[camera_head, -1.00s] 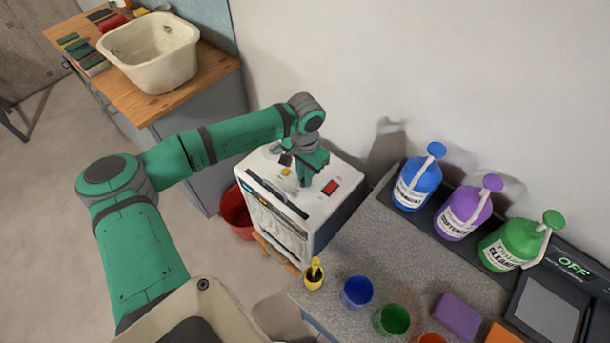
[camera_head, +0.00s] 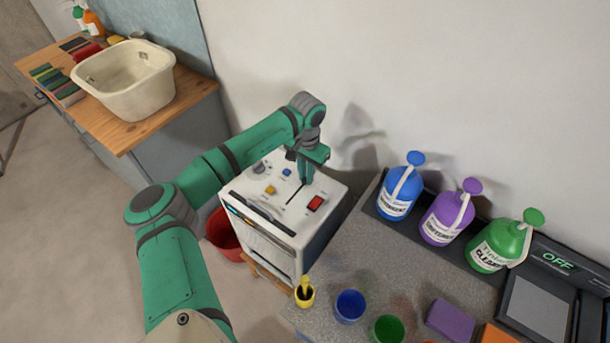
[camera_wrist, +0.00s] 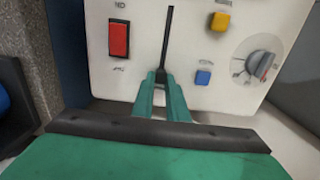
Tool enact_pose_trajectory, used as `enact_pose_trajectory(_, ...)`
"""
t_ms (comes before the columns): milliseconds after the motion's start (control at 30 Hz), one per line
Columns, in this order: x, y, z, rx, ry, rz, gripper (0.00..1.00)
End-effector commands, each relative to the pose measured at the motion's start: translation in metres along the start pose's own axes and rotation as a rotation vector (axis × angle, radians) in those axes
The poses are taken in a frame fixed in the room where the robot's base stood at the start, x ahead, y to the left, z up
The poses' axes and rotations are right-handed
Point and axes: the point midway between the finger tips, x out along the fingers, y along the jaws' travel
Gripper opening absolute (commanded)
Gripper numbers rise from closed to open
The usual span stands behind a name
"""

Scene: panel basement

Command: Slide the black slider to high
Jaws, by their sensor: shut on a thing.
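The white panel machine (camera_head: 252,186) has a dark slider slot (camera_head: 294,194) in its top, left of a red switch (camera_head: 315,203). In the wrist view the slot (camera_wrist: 167,38) runs away from between my green fingertips. My gripper (camera_head: 304,183) points down at the back end of the slot. Its fingertips (camera_wrist: 160,76) are shut on the black slider, whose knob is mostly hidden between them. I cannot read the labels by the slot.
A yellow button (camera_wrist: 220,21), a blue button (camera_wrist: 203,77) and a grey dial (camera_wrist: 262,62) sit beside the slot. A red bucket (camera_head: 224,236) stands left of the machine. A counter with bottles, such as the blue one (camera_head: 400,188), lies to the right.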

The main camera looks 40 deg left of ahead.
Motion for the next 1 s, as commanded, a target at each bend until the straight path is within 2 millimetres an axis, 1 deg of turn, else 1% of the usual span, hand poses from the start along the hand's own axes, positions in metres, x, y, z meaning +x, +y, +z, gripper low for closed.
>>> enact_pose_trajectory(33, -0.002, 0.0, -0.004, 0.0, 0.013, -0.002, 0.16)
enact_pose_trajectory(67, -0.002, 0.0, -0.004, 0.0, 0.013, -0.002, 0.23)
enact_pose_trajectory(100, -0.002, 0.0, -0.004, 0.001, 0.012, -0.002, 0.32)
enact_pose_trajectory(400, -0.002, 0.0, -0.002, 0.001, 0.008, -0.001, 0.33)
enact_pose_trajectory(533, -0.009, 0.0, -0.002, 0.001, 0.007, -0.001, 0.33)
enact_pose_trajectory(667, -0.029, 0.0, -0.002, 0.001, 0.009, -0.001, 0.33)
enact_pose_trajectory(900, -0.074, 0.001, -0.003, 0.002, 0.01, -0.001, 0.33)
enact_pose_trajectory(1000, -0.089, 0.001, -0.002, 0.001, 0.01, -0.001, 0.33)
